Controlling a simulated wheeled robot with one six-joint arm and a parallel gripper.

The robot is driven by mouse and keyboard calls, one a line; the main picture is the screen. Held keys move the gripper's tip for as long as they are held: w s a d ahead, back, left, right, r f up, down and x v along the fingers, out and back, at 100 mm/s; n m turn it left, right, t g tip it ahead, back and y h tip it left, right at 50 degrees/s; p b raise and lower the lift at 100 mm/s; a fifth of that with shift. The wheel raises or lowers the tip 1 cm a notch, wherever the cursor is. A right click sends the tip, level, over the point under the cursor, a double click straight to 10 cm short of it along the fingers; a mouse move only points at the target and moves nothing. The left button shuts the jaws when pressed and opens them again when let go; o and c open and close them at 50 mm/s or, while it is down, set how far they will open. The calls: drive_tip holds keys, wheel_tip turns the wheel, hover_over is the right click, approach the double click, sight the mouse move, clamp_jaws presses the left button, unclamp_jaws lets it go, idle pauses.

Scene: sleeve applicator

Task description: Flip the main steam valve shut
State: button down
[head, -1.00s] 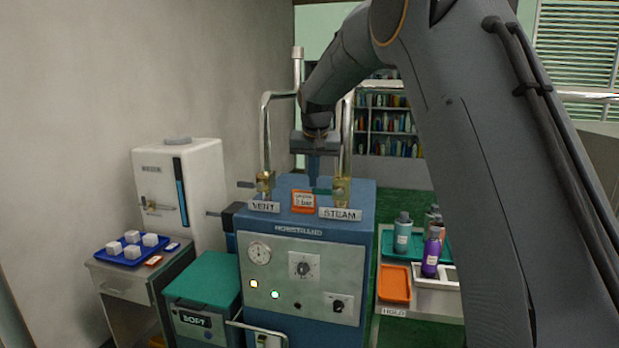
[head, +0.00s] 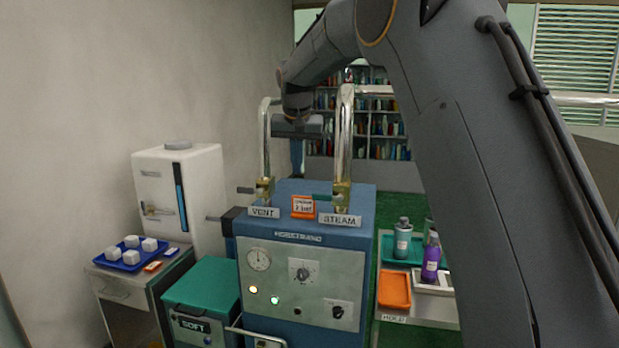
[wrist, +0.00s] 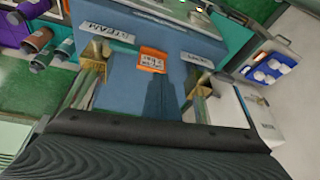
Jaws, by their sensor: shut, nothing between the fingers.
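The steam valve (head: 342,195) is a brass body at the foot of a bent chrome pipe, on top of the blue machine, behind the STEAM label (head: 340,219). Its green lever (head: 320,197) sticks out level to the left. In the wrist view the brass steam valve (wrist: 95,52) is at upper left; its lever is not clear there. My gripper (head: 297,165) is shut and empty, pointing down near the back of the machine top, between the two pipes and apart from the lever. Its fingertips are hard to make out in the wrist view.
The vent valve (head: 264,188) with a dark lever stands left of the steam valve, its pipe (head: 265,135) rising close to my gripper. An orange sign (head: 303,206) stands between the valves. Bottles and an orange tray (head: 394,288) are on the right, a fridge (head: 180,190) on the left.

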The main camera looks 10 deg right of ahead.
drive_tip(key=a, duration=0.1)
drive_tip(key=a+r+b, duration=0.1)
drive_tip(key=a, duration=0.1)
drive_tip(key=a+r, duration=0.1)
drive_tip(key=shift+s+a+r, duration=0.1)
drive_tip(key=shift+a+r, duration=0.15)
drive_tip(key=s+d+f+n+g+b, duration=0.1)
drive_tip(key=s+d+f, duration=0.3)
drive_tip(key=s+f, duration=0.45)
drive_tip(key=s+d+f+n+g+b, duration=0.1)
drive_tip(key=s+d+f+b, duration=0.1)
drive_tip(key=s+d+f, duration=0.7)
drive_tip(key=s+f, duration=0.7)
drive_tip(key=s, duration=0.3)
drive_tip(key=s+d+f+g+b, duration=0.1)
drive_tip(key=s+f, duration=0.8)
drive_tip(key=s, duration=0.2)
drive_tip(key=shift+s+b, duration=0.2)
drive_tip(key=shift+b, duration=0.1)
